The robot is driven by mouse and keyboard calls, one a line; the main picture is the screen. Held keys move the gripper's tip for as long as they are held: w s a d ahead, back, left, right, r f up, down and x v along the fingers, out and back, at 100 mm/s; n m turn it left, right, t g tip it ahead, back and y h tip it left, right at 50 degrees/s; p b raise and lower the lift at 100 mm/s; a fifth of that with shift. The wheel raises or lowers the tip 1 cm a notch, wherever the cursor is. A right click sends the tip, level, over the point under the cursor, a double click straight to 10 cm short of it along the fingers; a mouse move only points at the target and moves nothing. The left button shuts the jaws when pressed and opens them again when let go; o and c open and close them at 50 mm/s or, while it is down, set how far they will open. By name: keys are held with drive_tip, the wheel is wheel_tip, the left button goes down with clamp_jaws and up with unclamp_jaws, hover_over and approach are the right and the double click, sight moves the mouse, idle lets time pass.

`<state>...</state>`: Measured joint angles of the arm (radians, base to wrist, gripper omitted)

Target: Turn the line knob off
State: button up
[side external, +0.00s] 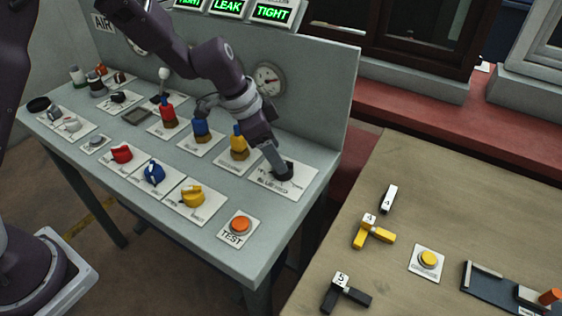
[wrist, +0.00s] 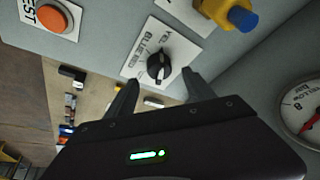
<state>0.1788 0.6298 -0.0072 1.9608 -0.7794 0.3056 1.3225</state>
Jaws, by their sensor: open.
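A black knob (side external: 284,171) sits on a white labelled plate (side external: 268,187) at the right end of the grey panel. In the wrist view the knob (wrist: 159,66) lies between and just beyond the fingertips, and part of a "BLUE" label shows on its plate (wrist: 143,43). My gripper (side external: 277,162) reaches down to the knob, and in the side view it hides part of it. In the wrist view my gripper (wrist: 162,88) is open, with one finger on each side of the knob. I cannot tell whether a finger touches it.
An orange TEST button (side external: 240,225) is at the panel's front. A gauge (side external: 268,79) is on the upright wall behind. A wooden table (side external: 440,205) with several small items stands to the right.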

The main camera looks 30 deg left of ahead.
drive_tip(key=x, duration=0.4)
drive_tip(key=shift+f, duration=0.15)
clamp_jaws()
